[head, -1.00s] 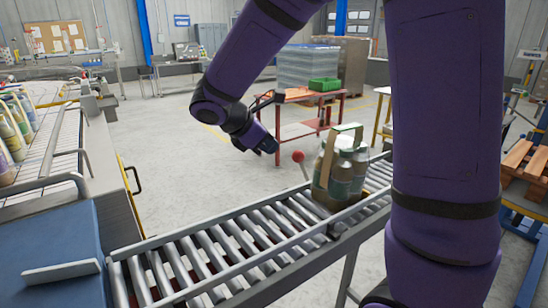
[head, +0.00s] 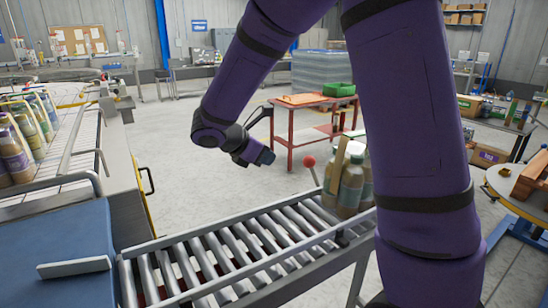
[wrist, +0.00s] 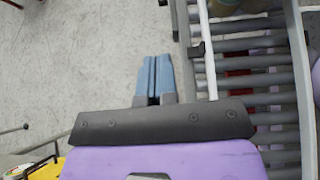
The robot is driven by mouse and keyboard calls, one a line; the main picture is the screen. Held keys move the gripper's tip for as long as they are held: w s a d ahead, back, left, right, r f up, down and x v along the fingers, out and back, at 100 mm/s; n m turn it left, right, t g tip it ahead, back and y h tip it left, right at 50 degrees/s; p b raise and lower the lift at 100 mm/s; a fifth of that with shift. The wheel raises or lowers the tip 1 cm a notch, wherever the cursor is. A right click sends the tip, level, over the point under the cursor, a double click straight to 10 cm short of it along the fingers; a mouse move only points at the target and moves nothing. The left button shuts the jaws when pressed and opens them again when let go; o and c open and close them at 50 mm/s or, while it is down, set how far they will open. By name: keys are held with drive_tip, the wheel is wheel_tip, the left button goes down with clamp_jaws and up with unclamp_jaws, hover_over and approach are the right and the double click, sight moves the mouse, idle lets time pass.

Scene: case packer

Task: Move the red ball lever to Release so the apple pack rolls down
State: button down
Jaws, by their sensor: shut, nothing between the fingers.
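The red ball lever (head: 309,161) stands at the far side of the roller conveyor (head: 232,248), its stem leaning up and left. The apple pack (head: 351,184), bottles in a carrier with a tan handle, stands upright on the rollers just right of the lever, partly hidden by my arm. My gripper (head: 265,157) is left of the red ball in the head view, with a visible gap between them. In the wrist view my gripper (wrist: 154,66) has its blue fingers together and empty, over the floor beside the conveyor rail. I cannot make out the ball there.
A blue box-like surface (head: 55,255) and a bottle line (head: 75,150) stand at the left. A red table (head: 296,130) with a green bin (head: 338,90) stands behind the lever. Open floor lies beyond the conveyor. The rollers left of the pack are empty.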

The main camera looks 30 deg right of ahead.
drive_tip(key=d+f, duration=0.4)
drive_tip(key=d, duration=0.6)
drive_tip(key=shift+w+d+f, duration=0.15)
drive_tip(key=shift+w+d, duration=0.05)
drive_tip(key=shift+w, duration=0.05)
drive_tip(key=shift+d, duration=0.1)
